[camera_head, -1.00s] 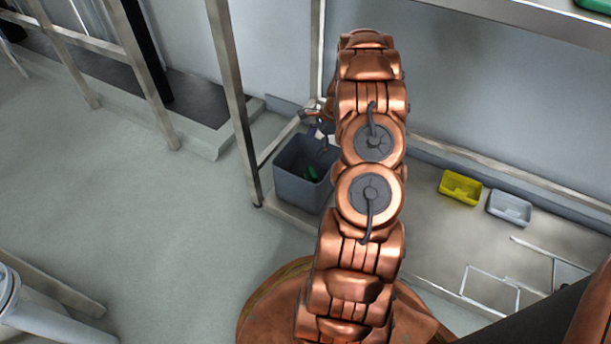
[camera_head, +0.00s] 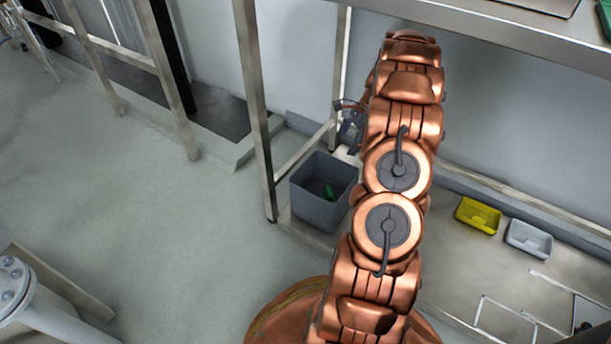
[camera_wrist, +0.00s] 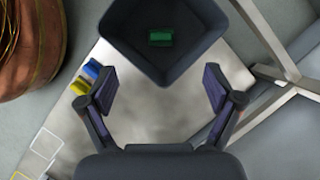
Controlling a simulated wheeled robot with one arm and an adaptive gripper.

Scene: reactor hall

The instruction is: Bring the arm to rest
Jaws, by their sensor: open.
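My arm stands bent up through the middle of the head view. My gripper (camera_head: 351,128) shows only partly there, beyond the arm and above the bin's right back edge. In the wrist view my gripper (camera_wrist: 161,90) has its two fingers wide apart with nothing between them. The grey bin (camera_head: 316,211) stands on the low shelf with a green object (camera_head: 328,192) inside. The bin (camera_wrist: 160,69) also shows beyond the fingers in the wrist view, with the green object (camera_wrist: 160,38) in it.
A yellow tray (camera_head: 478,215) and a light grey tray (camera_head: 529,238) lie on the low shelf to the right. A metal post (camera_head: 256,110) stands left of the bin. A steel worktop (camera_head: 480,30) runs above, behind the arm.

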